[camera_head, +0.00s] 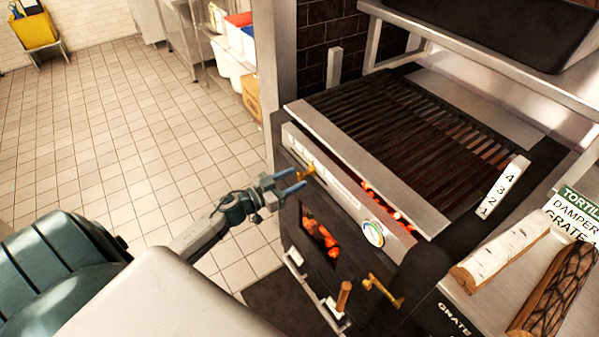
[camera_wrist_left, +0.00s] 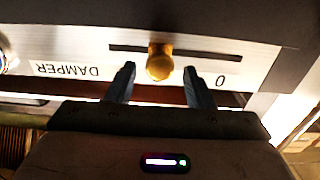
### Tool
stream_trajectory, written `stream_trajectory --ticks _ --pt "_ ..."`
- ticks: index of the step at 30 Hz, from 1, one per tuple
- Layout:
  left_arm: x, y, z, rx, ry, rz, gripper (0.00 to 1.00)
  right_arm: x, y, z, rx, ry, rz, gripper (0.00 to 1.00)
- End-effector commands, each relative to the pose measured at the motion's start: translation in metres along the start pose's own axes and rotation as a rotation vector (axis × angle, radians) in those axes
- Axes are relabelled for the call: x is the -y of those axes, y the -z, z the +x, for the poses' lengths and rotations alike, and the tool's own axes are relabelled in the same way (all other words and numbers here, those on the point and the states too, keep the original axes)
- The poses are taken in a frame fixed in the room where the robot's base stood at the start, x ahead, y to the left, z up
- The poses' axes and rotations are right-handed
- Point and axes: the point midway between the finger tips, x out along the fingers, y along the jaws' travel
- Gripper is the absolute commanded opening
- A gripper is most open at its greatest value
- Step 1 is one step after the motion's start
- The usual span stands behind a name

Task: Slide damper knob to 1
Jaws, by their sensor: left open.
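The brass damper knob (camera_wrist_left: 159,62) sits on a dark horizontal slot (camera_wrist_left: 215,56) in the pale panel marked DAMPER, which shows upside down in the left wrist view. A 0 mark (camera_wrist_left: 221,82) lies to the right of the knob there; I see no 1 mark. My left gripper (camera_wrist_left: 160,80) is open, with one finger on each side of the knob and gaps visible. In the head view, the left gripper (camera_head: 297,180) is at the grill's front panel, by the small brass knob (camera_head: 306,172). My right gripper is not in view.
The grill (camera_head: 385,110) has dark bars and glowing coals. Below the panel are a fire opening (camera_head: 320,234), a wooden handle (camera_head: 343,297) and a brass crank (camera_head: 383,290). A round gauge (camera_head: 373,232) sits right of the knob. Logs (camera_head: 500,252) lie at right. Tiled floor is clear at left.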

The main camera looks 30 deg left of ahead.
Motion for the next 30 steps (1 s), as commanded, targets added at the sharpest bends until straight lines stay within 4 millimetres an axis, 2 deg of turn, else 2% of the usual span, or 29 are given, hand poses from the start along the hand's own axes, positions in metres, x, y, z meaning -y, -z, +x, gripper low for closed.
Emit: stream_trajectory --ticks 1,6,17,24,30 --pt "0.000 0.003 0.008 -0.003 0.001 -0.001 0.47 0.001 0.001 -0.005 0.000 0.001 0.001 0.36" --pt "0.000 0.001 0.023 0.000 0.001 0.000 0.47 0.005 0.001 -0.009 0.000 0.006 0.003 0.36" --pt "0.000 -0.001 0.028 0.001 0.000 0.001 0.47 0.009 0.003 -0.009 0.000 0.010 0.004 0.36" --pt "0.000 -0.001 0.028 0.001 0.000 0.001 0.02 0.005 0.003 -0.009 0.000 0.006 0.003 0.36" --pt "0.004 -0.001 0.028 0.001 0.000 0.001 0.00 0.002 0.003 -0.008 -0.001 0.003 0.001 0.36"
